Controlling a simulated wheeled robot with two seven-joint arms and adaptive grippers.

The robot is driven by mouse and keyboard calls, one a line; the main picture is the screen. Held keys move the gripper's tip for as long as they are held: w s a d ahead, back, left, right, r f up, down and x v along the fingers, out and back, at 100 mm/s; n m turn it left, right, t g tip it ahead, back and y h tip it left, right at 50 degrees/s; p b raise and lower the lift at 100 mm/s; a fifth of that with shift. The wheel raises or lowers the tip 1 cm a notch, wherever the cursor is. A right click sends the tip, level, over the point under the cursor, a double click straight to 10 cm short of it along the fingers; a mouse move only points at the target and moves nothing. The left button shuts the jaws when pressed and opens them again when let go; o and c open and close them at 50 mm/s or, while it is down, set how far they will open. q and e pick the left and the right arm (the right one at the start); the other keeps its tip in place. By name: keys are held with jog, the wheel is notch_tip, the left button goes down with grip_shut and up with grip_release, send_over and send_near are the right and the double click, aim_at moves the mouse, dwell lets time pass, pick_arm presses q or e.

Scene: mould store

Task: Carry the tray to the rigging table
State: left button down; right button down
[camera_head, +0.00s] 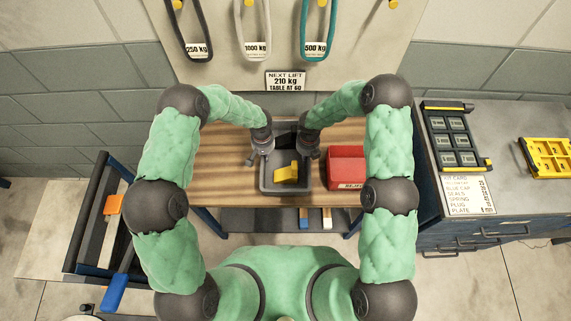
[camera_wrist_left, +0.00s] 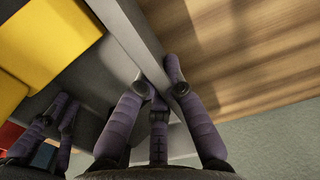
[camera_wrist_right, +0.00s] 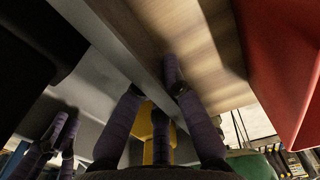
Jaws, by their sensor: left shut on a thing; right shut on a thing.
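The grey tray (camera_head: 267,184) is at the wooden-topped table (camera_head: 225,170), in the middle of the head view. I cannot tell if it rests on the top or hangs just above it. It holds a yellow block (camera_head: 287,173) and a dark thing at its far end. My left gripper (camera_head: 264,150) is shut on the tray's left wall; the left wrist view shows its fingers (camera_wrist_left: 160,88) on both sides of that wall. My right gripper (camera_head: 306,150) is shut on the right wall, with its fingers (camera_wrist_right: 155,88) across it in the right wrist view.
A red bin (camera_head: 346,165) stands just right of the tray. Slings (camera_head: 254,30) hang on the board behind, above a "NEXT LIFT 210 kg" sign (camera_head: 285,80). A dark cart (camera_head: 88,215) stands left. A grey bench (camera_head: 500,190) with black and yellow holders stands right.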

pick_arm(q)
jog(key=shift+f+b, duration=0.65)
jog(key=shift+f, duration=0.1)
pick_arm(e)
jog(key=shift+f, duration=0.7)
pick_arm(q)
jog(key=c, duration=1.3)
grip_release()
jog(key=shift+r, duration=0.1)
jog(key=shift+c, duration=0.2)
pick_arm(e)
jog(key=c, duration=1.3)
grip_release()
jog(key=shift+c, duration=0.2)
jog(key=shift+r, duration=0.1)
pick_arm(q)
notch_tip(320, 180, up, 12)
pick_arm(e)
notch_tip(320, 180, up, 12)
jog(key=shift+s, duration=0.1)
